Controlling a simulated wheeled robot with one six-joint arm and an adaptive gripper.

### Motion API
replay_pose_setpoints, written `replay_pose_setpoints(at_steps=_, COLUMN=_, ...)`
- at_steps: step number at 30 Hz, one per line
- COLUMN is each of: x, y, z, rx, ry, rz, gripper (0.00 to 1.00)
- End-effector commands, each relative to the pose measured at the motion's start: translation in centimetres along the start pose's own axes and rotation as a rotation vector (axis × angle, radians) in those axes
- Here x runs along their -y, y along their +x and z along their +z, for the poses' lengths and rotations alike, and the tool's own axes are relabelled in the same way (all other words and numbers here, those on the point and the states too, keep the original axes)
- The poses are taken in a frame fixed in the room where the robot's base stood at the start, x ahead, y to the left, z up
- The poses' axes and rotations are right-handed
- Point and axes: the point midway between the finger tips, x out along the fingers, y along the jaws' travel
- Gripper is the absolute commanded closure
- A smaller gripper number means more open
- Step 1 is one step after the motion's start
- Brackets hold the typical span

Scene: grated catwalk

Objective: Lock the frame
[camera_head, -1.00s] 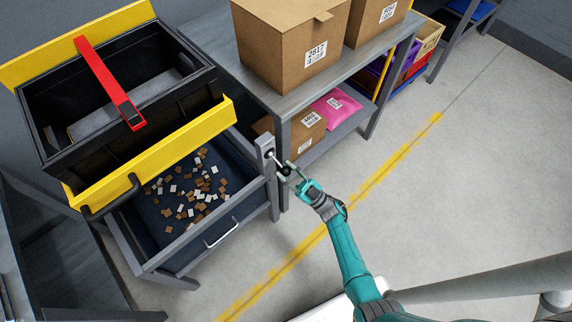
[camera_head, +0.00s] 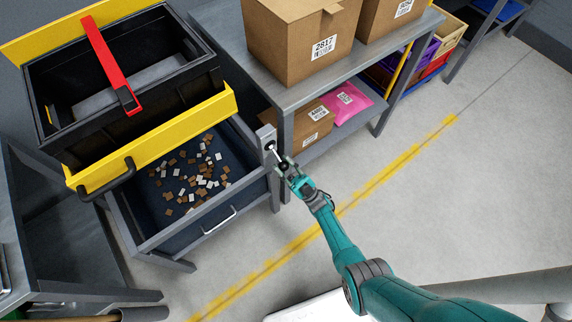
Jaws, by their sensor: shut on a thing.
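A grey metal frame (camera_head: 229,212) with a dark, blue-lined drawer or tray holds many small brown and white pieces. At its right corner stands a grey post (camera_head: 267,139) with a short, light handle rod (camera_head: 276,154) on a dark pivot. The rod points down and to the right. My gripper (camera_head: 286,167) is shut on the outer end of this handle, and its fingers hide part of the grip. A black bin with yellow boards (camera_head: 155,138) and a red bar (camera_head: 110,62) sits above the frame at its back.
A grey shelf table (camera_head: 225,45) with cardboard boxes (camera_head: 305,45) stands right behind the post, with a smaller box (camera_head: 313,125) and a pink parcel (camera_head: 342,103) below. Dark racks stand at left. The floor (camera_head: 450,200) at right is clear beyond a yellow line (camera_head: 385,176).

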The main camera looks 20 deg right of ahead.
Motion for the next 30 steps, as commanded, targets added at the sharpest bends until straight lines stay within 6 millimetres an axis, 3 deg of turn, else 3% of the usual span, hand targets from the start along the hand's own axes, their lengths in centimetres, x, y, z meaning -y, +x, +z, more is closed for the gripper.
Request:
replay_pose_setpoints(at_steps=6, x=0.0, y=0.0, z=0.0, rx=0.000, ry=0.000, rz=0.000, gripper=1.00)
replay_pose_setpoints(at_steps=7, x=0.0, y=0.0, z=0.0, rx=0.000, ry=0.000, rz=0.000, gripper=0.64)
replay_pose_setpoints(at_steps=10, x=0.0, y=0.0, z=0.0, rx=0.000, ry=0.000, rz=-0.001, gripper=0.41)
replay_pose_setpoints(at_steps=23, x=0.0, y=0.0, z=0.0, rx=0.000, ry=0.000, rz=-0.001, gripper=0.41)
replay_pose_setpoints(at_steps=30, x=-0.1, y=-1.5, z=0.1, rx=0.003, ry=0.000, rz=0.000, gripper=0.41)
